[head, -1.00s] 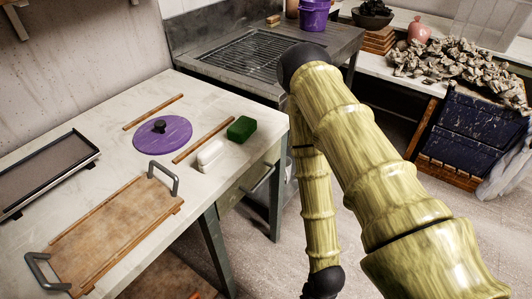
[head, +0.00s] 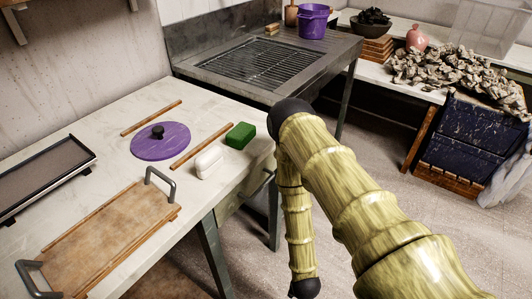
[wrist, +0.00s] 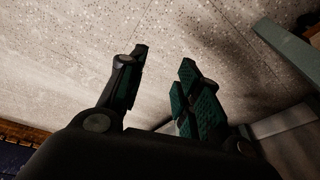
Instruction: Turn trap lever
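No trap lever can be made out for sure in either view. A metal drawer handle (head: 266,178) shows at the front of the near table, partly hidden by my arm. My gripper (wrist: 163,62) shows in the wrist view with its two dark fingers, with green pads, apart and nothing between them. It points over bare speckled floor (wrist: 90,50). In the head view my arm hangs down in front of the sink table, and the gripper is out of frame.
The steel sink with a grate (head: 262,62) stands behind the near table (head: 100,125). A metal table leg (wrist: 285,50) shows at the right in the wrist view. A dark blue crate (head: 468,140) stands at the right. Floor between is open.

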